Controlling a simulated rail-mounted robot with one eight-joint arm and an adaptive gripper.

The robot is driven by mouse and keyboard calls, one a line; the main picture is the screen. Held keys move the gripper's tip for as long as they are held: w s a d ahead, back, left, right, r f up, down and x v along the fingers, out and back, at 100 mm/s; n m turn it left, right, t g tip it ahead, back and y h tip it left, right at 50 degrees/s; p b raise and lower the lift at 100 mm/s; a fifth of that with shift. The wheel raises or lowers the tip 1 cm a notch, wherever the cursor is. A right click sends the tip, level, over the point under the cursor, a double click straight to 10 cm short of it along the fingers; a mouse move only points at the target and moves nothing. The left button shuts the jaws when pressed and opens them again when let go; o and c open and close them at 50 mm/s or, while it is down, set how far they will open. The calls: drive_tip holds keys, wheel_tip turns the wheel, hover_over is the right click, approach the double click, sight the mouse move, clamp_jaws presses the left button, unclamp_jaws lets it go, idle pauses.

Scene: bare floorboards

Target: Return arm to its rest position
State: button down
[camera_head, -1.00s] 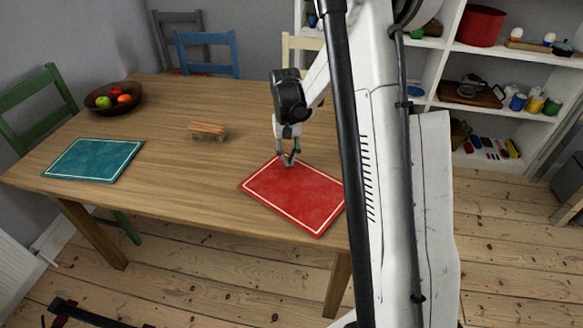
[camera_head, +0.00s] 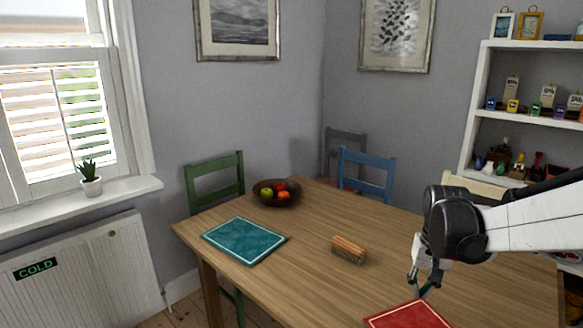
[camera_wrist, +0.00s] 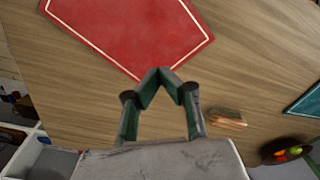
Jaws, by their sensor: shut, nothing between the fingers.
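My gripper (camera_head: 424,284) is at the end of my white arm, which comes in from the right in the head view. It is over the wooden table (camera_head: 298,240), near the far edge of a red placemat (camera_head: 408,316). In the wrist view my gripper (camera_wrist: 158,72) has its fingertips together with nothing between them. The red placemat (camera_wrist: 130,30) lies beyond the tips there. The exact height of the fingertips above the table is hard to tell.
A brush (camera_head: 348,249) lies mid-table, left of my gripper. A teal placemat (camera_head: 244,240) and a bowl of fruit (camera_head: 267,199) are farther left. Green (camera_head: 216,173) and blue (camera_head: 366,180) chairs stand around the table. Shelves (camera_head: 477,105) stand at right.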

drive_tip(key=s+a+r+n+t, duration=0.1)
drive_tip(key=s+a+r+t, duration=0.2)
drive_tip(key=s, duration=0.6)
drive_tip(key=s+a+r+n+t, duration=0.1)
drive_tip(key=s+a+r+t, duration=0.2)
drive_tip(key=s+a, duration=0.4)
drive_tip(key=shift+s+a+r+n, duration=0.4)
drive_tip(key=shift+s+r, duration=0.5)
drive_tip(key=shift+s, duration=0.4)
